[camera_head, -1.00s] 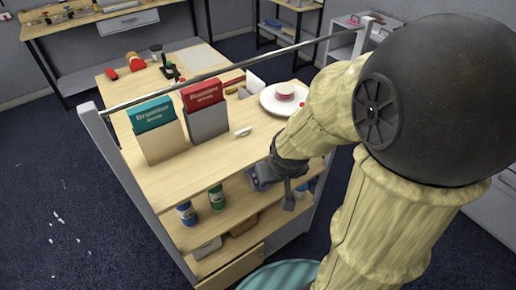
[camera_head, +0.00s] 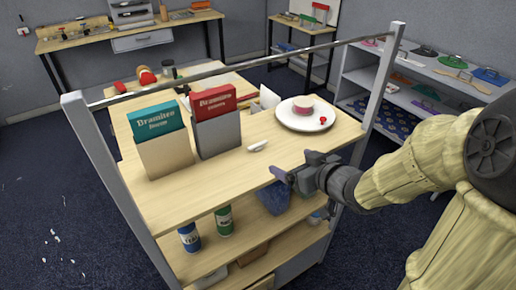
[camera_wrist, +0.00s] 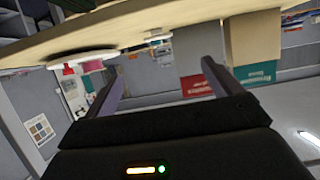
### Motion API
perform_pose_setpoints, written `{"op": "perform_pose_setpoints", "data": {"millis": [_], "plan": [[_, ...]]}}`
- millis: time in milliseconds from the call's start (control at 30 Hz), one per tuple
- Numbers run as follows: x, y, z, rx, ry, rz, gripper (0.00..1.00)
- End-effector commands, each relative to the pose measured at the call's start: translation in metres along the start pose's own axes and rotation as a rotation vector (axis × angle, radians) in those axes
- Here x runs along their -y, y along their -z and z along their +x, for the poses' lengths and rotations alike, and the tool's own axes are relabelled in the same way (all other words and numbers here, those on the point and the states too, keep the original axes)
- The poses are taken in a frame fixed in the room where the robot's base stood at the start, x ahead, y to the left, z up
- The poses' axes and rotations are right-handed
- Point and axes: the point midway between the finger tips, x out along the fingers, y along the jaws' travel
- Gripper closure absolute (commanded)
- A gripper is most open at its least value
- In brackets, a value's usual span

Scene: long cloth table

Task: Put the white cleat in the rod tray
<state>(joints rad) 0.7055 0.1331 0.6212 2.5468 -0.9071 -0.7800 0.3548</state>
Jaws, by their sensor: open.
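A small white piece (camera_head: 257,146), which looks like the cleat, lies on the wooden top of the shelf unit, right of the grey and red box. A small white piece (camera_wrist: 158,37) at the same place shows near the tabletop in the wrist view, which is upside down. My gripper (camera_head: 286,172) is open and empty at the front edge of the top, right of and nearer than the white piece, apart from it. Its two fingers (camera_wrist: 165,75) show spread in the wrist view. I cannot tell which thing is the rod tray.
Two file boxes, teal (camera_head: 159,140) and red (camera_head: 213,122), stand left of the white piece. A plate (camera_head: 306,116) with a pink-sided round item stands right. A metal rail (camera_head: 240,66) spans the unit between grey posts (camera_head: 385,75). A workbench (camera_head: 140,35) stands behind.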

Motion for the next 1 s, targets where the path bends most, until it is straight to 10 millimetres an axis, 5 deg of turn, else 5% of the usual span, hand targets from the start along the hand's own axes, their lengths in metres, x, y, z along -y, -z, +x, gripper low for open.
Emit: {"op": "perform_pose_setpoints", "data": {"millis": [1000], "plan": [[0.0, 0.007, 0.037, -0.005, 0.009, 0.007, 0.09]]}}
